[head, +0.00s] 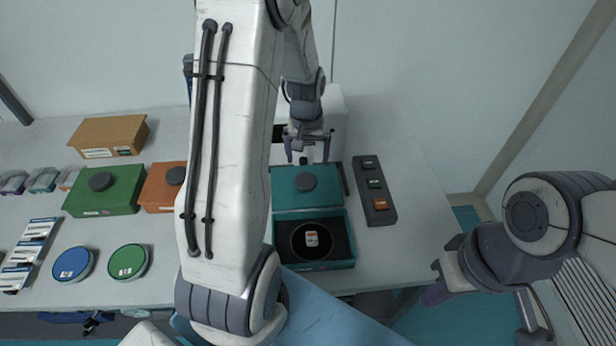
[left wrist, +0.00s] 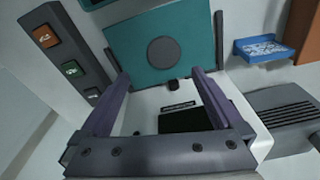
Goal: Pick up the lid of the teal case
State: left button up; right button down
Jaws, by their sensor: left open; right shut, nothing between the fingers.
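The teal case (head: 352,262) sits near the table's front edge, open, with a dark inside holding a small pale, orange-marked item. Its teal lid (head: 288,177), with a dark round knob, is behind the open part; whether it is attached I cannot tell. It fills the upper middle of the left wrist view (left wrist: 125,45). My left gripper (head: 307,158) is open and empty, at the lid's far edge in the picture; its fingers (left wrist: 160,78) point towards the lid, either side of the knob's line. Contact is unclear. My right gripper (head: 434,280) is shut and empty, off the table's right side.
A dark button box (head: 374,203) stands right of the lid. A white machine (head: 338,118) stands behind it. Green (head: 122,186) and orange (head: 155,196) cases, a cardboard box (head: 112,132) and round tins lie to the left. My left arm hides part of the table.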

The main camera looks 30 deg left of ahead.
pick_arm(q)
send_over(306, 180)
jog(key=s, duration=0.1)
jog(key=f, duration=0.5)
jog(key=shift+d+f+p, duration=0.1)
jog(key=shift+d+p, duration=0.1)
jog(key=shift+p, duration=0.15)
jog(key=shift+w+f+p, duration=0.1)
jog(key=shift+f+p, duration=0.3)
jog(key=shift+f, duration=0.15)
jog(key=f, duration=0.1)
jog(key=f+p, duration=0.1)
jog(key=f, duration=0.1)
jog(key=shift+w+a+f, duration=0.1)
jog(key=shift+w+a, duration=0.05)
jog(key=shift+w, duration=0.05)
jog(key=shift+w+f, duration=0.1)
jog(key=shift+f, duration=0.35)
jog(key=c, duration=1.4)
